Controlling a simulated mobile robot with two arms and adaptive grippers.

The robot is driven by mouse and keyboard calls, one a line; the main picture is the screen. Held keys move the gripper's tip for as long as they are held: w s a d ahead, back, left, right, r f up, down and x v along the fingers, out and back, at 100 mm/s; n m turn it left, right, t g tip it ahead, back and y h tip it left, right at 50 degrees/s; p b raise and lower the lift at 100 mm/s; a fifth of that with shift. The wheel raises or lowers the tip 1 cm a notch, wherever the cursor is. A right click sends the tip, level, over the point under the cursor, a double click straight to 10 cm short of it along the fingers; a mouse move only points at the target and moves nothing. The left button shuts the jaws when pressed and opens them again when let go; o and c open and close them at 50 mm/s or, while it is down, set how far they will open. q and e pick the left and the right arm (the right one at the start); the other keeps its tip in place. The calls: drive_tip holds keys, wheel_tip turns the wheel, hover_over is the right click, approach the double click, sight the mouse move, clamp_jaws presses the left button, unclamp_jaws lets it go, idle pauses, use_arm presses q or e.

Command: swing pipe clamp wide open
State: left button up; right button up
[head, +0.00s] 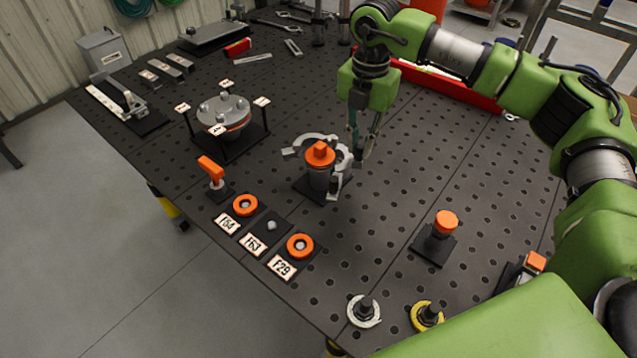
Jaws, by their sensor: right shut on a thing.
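The grey metal pipe clamp (344,160) is at the orange-capped pipe stub (320,178) on a dark base plate near the middle of the table. One curved arm of the clamp reaches out behind and to the left of the cap, with its end apart from the pipe. Another part shows to the right of the pipe. My right gripper (361,155) points down at the clamp's right side and is shut on the clamp. Its fingertips partly hide the spot where they grip. My left gripper is not in view.
The perforated table (385,225) is clear to the right of the clamp. A flanged fixture (223,118) stands at the left. Orange rings (300,246) with label cards lie in front. Another orange-capped post (441,234) stands at the right. A red beam (450,86) lies behind my right arm.

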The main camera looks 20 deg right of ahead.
drive_tip(key=shift+d, duration=0.2)
drive_tip(key=shift+w+d, duration=0.4)
drive_tip(key=shift+d, duration=0.3)
drive_tip(key=shift+w+d, duration=0.6)
drive_tip(key=shift+d, duration=0.1)
drive_tip(key=shift+w, duration=0.1)
drive_tip(key=shift+w+d+r, duration=0.1)
drive_tip(key=shift+w+d, duration=0.2)
drive_tip(key=o, duration=1.1)
drive_tip(key=shift+w, duration=0.1)
